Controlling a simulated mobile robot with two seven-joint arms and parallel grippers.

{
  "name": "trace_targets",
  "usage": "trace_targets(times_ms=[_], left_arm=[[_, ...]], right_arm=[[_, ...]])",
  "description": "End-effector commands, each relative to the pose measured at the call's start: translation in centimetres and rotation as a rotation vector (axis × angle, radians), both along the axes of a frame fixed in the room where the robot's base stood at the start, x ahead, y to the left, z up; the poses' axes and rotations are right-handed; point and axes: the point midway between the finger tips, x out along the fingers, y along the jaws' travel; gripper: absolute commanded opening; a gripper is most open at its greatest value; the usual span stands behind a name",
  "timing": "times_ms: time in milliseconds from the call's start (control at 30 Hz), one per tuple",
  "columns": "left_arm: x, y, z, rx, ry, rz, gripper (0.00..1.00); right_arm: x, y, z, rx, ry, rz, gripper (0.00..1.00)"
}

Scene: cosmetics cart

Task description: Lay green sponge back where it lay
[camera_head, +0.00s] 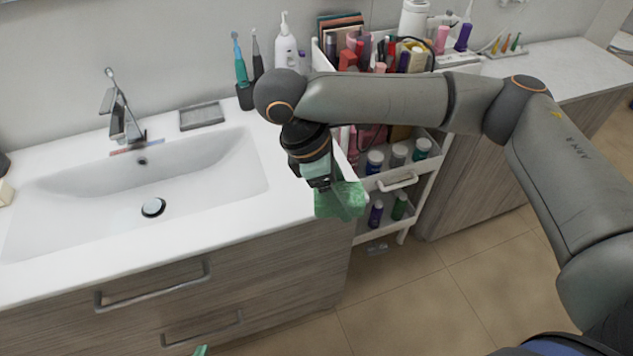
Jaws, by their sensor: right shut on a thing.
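The green sponge (343,201) is in the jaws of my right gripper (322,184). The sponge is at the front right corner of the white sink counter (287,208), partly over the edge beside the cart. The gripper points down and is shut on the sponge; its fingertips are partly hidden. I cannot tell whether the sponge touches the counter. Only a small green tip of my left gripper (200,351) shows at the bottom edge, so its opening is hidden.
A white basin (90,205) with a faucet (122,120) is at left. A grey soap dish (201,116), toothbrush cup (245,95) and white pump bottle (285,45) stand behind. The white cart (400,176) carries many bottles. The counter front right of the basin is clear.

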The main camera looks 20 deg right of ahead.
Motion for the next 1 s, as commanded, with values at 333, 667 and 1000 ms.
trace_targets(times_ms=[333, 667, 1000], left_arm=[[-0.1, 0.0, -0.9, 0.0, 0.001, 0.0, 0.0], [-0.1, 0.0, -1.4, 0.0, 0.002, 0.0, 0.0], [-0.1, 0.0, -1.6, 0.0, 0.002, 0.0, 0.0]], right_arm=[[1.3, 3.4, 0.4, 0.004, 0.0, 0.916, 0.23], [2.4, 6.2, 1.9, 0.001, -0.002, 1.608, 0.23], [3.1, 7.2, 2.5, 0.001, 0.005, 1.894, 0.23]])
